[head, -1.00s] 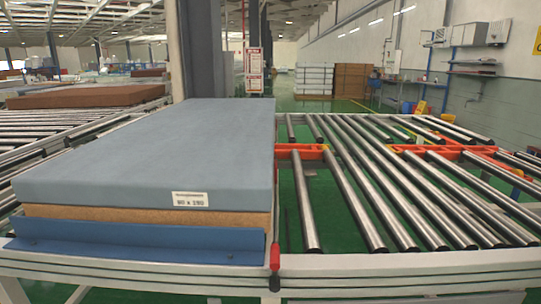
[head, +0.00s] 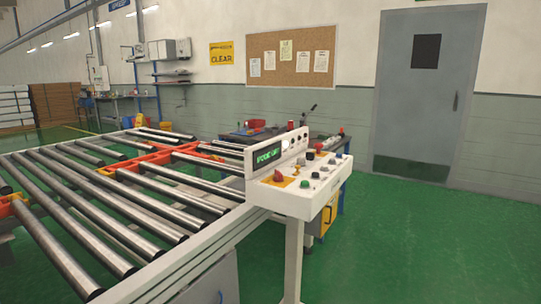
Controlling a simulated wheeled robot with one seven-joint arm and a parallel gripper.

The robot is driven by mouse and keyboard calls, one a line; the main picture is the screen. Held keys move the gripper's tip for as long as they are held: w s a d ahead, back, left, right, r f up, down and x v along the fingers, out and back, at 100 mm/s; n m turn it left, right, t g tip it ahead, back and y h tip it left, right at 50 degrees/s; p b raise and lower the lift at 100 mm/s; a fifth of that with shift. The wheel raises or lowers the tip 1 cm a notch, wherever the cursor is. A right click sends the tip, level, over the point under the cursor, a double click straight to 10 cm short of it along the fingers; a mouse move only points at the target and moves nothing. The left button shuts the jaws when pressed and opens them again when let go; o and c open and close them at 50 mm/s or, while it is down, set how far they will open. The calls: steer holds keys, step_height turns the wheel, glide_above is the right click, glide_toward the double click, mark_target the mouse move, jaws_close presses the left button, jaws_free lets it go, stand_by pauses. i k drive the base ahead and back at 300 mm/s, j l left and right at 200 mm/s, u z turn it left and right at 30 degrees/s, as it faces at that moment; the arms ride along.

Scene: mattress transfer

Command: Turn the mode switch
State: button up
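A white control console (head: 298,190) stands on a post at the front right corner of the roller conveyor. Its upright panel carries a lit green display (head: 267,156). On its sloped top are a red mushroom button (head: 278,176) on a yellow plate and several small dark and coloured knobs and buttons (head: 315,172). They are too small here to tell which one is the mode switch. My gripper is not in view.
The roller conveyor (head: 110,195) with orange transfer strips (head: 150,160) fills the left. Green floor (head: 420,240) lies open on the right, up to a grey door (head: 428,90). A workbench with tools stands behind the console.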

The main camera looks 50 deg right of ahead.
mark_target(300, 161)
steer(key=k+l+z, duration=0.15)
steer(key=z, duration=0.25)
steer(key=k+l+z, duration=0.1)
steer(key=l+z, duration=0.25)
